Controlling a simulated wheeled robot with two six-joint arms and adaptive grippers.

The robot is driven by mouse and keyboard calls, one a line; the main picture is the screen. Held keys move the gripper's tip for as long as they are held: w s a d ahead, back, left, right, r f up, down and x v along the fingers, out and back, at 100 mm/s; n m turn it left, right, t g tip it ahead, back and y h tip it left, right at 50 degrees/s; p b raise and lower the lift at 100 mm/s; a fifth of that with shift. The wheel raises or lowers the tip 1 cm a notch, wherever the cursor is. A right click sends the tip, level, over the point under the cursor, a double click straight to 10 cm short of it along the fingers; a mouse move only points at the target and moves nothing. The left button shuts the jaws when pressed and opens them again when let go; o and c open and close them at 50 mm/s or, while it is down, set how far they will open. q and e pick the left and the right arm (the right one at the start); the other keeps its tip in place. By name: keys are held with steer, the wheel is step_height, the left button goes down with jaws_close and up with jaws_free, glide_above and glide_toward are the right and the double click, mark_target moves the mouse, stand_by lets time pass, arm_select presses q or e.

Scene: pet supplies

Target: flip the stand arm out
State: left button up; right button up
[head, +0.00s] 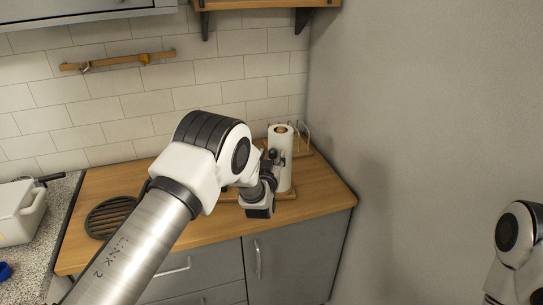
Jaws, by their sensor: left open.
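A white paper roll (284,172) stands upright on a wooden base (288,194) at the right of the counter. My left arm reaches across the middle of the view, and my left gripper (276,157) is just in front of the roll, small and dark against it. It is open; I cannot tell whether it touches anything. I cannot make out a stand arm for certain, as my wrist and gripper cover part of this area. Of my right arm only a link shows at the right edge; its gripper is out of view.
A wooden rack with wire uprights (307,138) stands behind the roll. A round dark slatted trivet (112,216) lies at the counter's left. A white box (18,213) stands far left. A grey wall (410,120) bounds the right side; a shelf (265,4) hangs above.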

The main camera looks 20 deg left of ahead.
arm_select(q)
jaws_close()
